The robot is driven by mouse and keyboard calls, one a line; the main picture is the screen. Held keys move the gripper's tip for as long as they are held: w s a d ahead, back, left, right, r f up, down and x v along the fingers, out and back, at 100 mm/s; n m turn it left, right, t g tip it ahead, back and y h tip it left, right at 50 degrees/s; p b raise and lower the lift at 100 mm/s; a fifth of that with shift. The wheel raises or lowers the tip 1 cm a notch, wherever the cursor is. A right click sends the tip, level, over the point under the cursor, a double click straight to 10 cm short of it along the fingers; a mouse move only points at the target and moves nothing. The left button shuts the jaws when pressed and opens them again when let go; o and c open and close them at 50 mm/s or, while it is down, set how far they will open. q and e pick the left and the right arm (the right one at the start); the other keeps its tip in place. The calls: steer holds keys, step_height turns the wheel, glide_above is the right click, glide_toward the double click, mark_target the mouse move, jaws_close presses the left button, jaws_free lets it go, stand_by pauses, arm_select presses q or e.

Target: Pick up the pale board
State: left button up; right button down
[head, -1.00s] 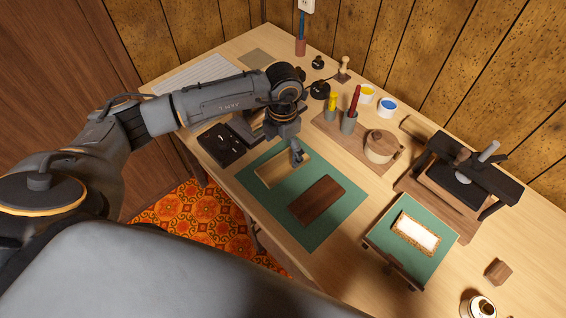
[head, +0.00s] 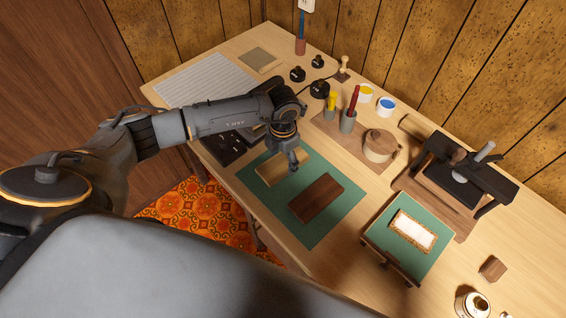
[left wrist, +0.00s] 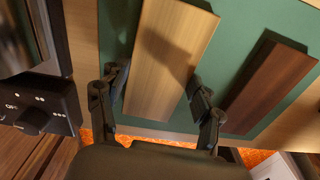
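The pale board (head: 272,174) lies flat on a green mat (head: 300,231), beside a dark brown board (head: 317,197). It also shows in the left wrist view (left wrist: 168,62), running up through the middle. My left gripper (head: 293,163) points down over the pale board in the head view and hides part of it. In the left wrist view my left gripper (left wrist: 157,78) is open, with one finger on each side of the pale board. I cannot tell how high the fingertips are above the mat. My right gripper is not in view.
A black control box (head: 224,146) stands left of the mat. Behind it are a wooden holder with yellow and red handles (head: 352,104) and a round wooden pot (head: 380,146). A smaller green board (head: 385,236) with a white piece and a press (head: 466,175) stand to the right.

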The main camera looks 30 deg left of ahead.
arm_select(q)
steer(key=shift+c, duration=0.6)
steer(key=shift+r, duration=0.1)
